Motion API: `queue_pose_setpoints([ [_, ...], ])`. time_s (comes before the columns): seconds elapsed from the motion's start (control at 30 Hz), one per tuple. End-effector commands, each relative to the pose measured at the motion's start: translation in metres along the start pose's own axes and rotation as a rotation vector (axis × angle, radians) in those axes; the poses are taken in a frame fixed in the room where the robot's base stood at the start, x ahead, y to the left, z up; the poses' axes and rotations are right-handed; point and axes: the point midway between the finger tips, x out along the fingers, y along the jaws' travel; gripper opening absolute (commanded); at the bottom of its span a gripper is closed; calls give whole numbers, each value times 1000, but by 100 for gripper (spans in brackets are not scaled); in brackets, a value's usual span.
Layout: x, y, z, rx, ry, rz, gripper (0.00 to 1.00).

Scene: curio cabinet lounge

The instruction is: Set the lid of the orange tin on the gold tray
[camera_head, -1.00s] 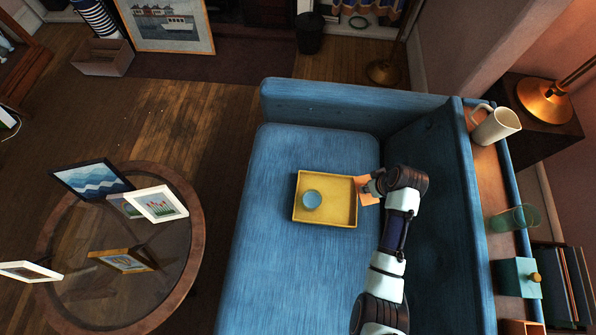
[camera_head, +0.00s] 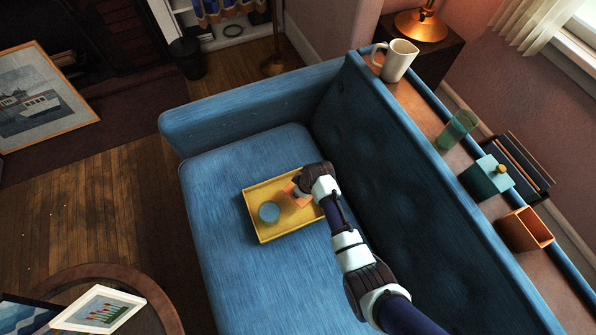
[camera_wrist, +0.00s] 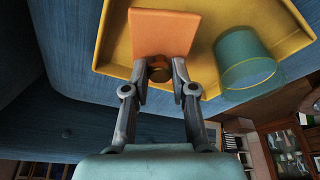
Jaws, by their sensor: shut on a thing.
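The orange lid (camera_wrist: 163,32) is a flat square with a round knob (camera_wrist: 160,72). My gripper (camera_wrist: 160,75) is shut on that knob. In the head view the lid (camera_head: 294,191) is over the right part of the gold tray (camera_head: 262,237), partly hidden by my gripper (camera_head: 304,187). I cannot tell whether the lid touches the tray floor. The tray lies on the blue sofa seat, and its rim (camera_wrist: 113,30) shows in the wrist view. The orange tin (camera_head: 525,230) stands open on the ledge behind the sofa back.
A blue-green cup (camera_head: 269,212) stands in the tray, left of the lid; it also shows in the wrist view (camera_wrist: 246,62). The ledge holds a white pitcher (camera_head: 398,60), a green glass (camera_head: 457,130) and a teal tin (camera_head: 487,177) with its lid on. The sofa back (camera_head: 400,180) rises at right.

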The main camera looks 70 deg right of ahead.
Motion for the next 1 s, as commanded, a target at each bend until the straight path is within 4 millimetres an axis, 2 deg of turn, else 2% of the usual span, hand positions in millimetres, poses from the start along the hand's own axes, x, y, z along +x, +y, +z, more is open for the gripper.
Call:
queue_pose_setpoints([
  [0.17, 5, 0, 1, 0, 1, 1, 0],
  [0.43, 46, 0, 14, 0, 0, 0, 0],
  [0.8, 48, 0, 14, 0, 1, 0, 0],
  [0.83, 47, 0, 14, 0, 1, 1, 30],
  [0.93, 47, 0, 14, 0, 1, 0, 47],
  [1.0, 47, 0, 14, 0, 1, 0, 51],
])
